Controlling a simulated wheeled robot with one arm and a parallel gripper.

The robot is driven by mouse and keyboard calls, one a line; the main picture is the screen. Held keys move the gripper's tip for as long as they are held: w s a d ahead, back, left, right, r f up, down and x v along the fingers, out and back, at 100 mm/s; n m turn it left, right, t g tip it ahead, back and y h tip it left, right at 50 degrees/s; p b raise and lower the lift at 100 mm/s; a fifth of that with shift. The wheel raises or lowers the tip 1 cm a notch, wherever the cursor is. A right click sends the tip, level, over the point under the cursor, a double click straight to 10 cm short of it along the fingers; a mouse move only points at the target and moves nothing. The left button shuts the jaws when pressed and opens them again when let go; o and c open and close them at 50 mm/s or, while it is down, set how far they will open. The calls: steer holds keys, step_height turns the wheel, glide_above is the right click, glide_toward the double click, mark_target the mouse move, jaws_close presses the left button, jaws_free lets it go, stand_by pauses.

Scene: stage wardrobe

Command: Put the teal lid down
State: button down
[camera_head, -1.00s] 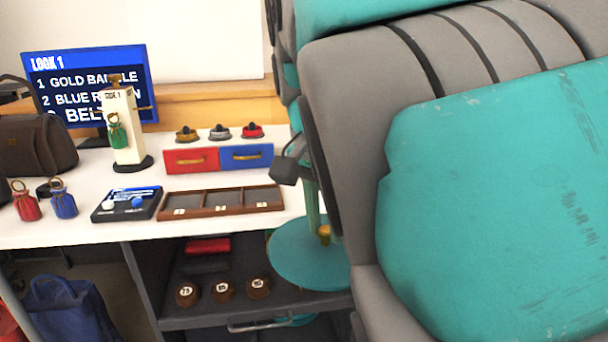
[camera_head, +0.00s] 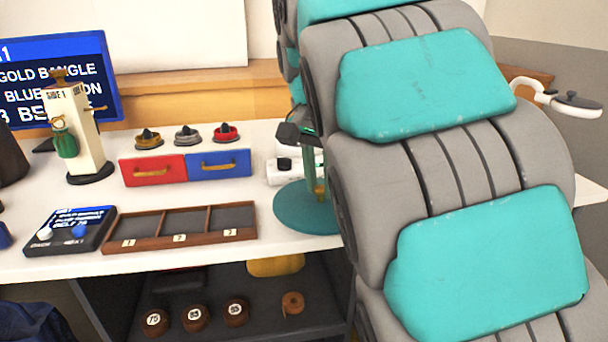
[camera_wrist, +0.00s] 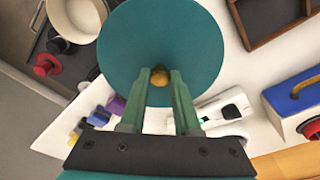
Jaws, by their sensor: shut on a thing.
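The teal lid (camera_head: 300,212) is a flat round disc with a small brass knob (camera_wrist: 160,77). My gripper (camera_wrist: 160,85) is shut on that knob, with one green finger on each side. In the head view the lid hangs from my gripper (camera_head: 318,180) in front of the white table's right part, close to my grey and teal arm. In the wrist view the lid covers part of the table (camera_wrist: 238,95). Whether the lid touches the tabletop cannot be told.
A wooden three-compartment tray (camera_head: 180,243) lies left of the lid. Red (camera_head: 152,171) and blue (camera_head: 220,165) drawers stand behind it. A white device (camera_head: 283,172) is just behind the lid. A shelf below holds several brown weights (camera_head: 194,318). A white pot (camera_wrist: 75,18) shows in the wrist view.

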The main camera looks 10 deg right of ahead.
mark_target(319, 181)
steer(key=w, duration=0.2)
steer(key=w+d, duration=0.1)
steer(key=w, duration=0.4)
steer(key=shift+d+f+p, duration=0.35)
steer(key=shift+w+f, duration=0.1)
steer(key=shift+f, duration=1.65)
steer(key=shift+f, duration=0.15)
steer(key=c, duration=0.6)
jaws_free()
steer(key=shift+s+a+r+p, duration=0.1)
steer(key=shift+s+a+r, duration=0.05)
steer(key=shift+r, duration=1.15)
steer(key=shift+s+a+r+p, duration=0.1)
steer(key=shift+r+p, duration=0.05)
steer(key=shift+r, duration=1.1)
steer(key=shift+s+a+r+p, duration=0.1)
steer(key=shift+s+a+r, duration=0.05)
steer(key=shift+r, duration=1.15)
